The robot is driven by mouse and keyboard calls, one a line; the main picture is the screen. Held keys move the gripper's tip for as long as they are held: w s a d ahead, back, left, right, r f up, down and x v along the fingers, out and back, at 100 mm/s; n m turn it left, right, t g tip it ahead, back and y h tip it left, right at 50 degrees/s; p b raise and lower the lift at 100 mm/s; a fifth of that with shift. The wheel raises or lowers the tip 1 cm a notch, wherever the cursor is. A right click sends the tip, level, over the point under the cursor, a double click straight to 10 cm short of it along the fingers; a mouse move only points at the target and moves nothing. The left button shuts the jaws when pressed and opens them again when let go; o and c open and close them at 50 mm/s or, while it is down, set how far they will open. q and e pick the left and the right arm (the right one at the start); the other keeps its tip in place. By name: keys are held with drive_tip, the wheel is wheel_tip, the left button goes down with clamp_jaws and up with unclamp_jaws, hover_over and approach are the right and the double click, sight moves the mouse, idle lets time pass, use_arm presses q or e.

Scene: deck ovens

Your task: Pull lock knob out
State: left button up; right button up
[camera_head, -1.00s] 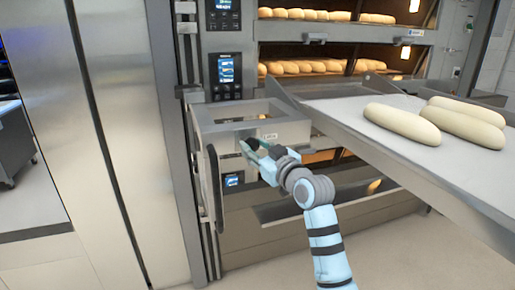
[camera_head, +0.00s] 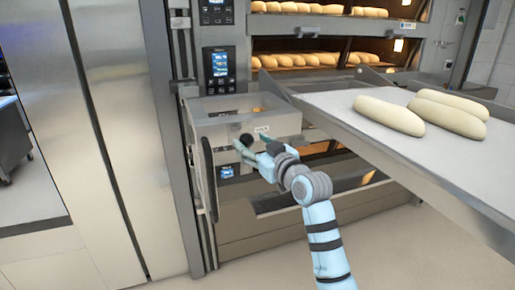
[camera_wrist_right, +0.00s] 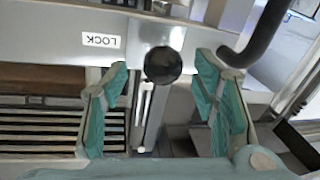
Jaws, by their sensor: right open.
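The lock knob (camera_wrist_right: 163,65) is a round black knob on a grey metal front, beside a white label reading LOCK (camera_wrist_right: 101,40). My right gripper (camera_wrist_right: 165,95) is open, with teal finger pads on either side of the knob in the wrist picture. In the head view my right gripper (camera_head: 252,152) is just at the knob. I cannot tell whether the pads touch it. My left gripper is not in view.
A metal loading board (camera_head: 350,92) with several pale dough loaves (camera_head: 390,115) juts out at the right, above my right arm. Oven decks with browned loaves (camera_head: 295,60) lie behind. A dark curved handle (camera_wrist_right: 262,38) is near the right finger in the wrist view.

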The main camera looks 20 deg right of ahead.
drive_tip(key=v, duration=1.1)
drive_tip(key=shift+s+a, duration=0.25)
drive_tip(key=shift+s, duration=0.05)
drive_tip(key=shift+a, duration=0.15)
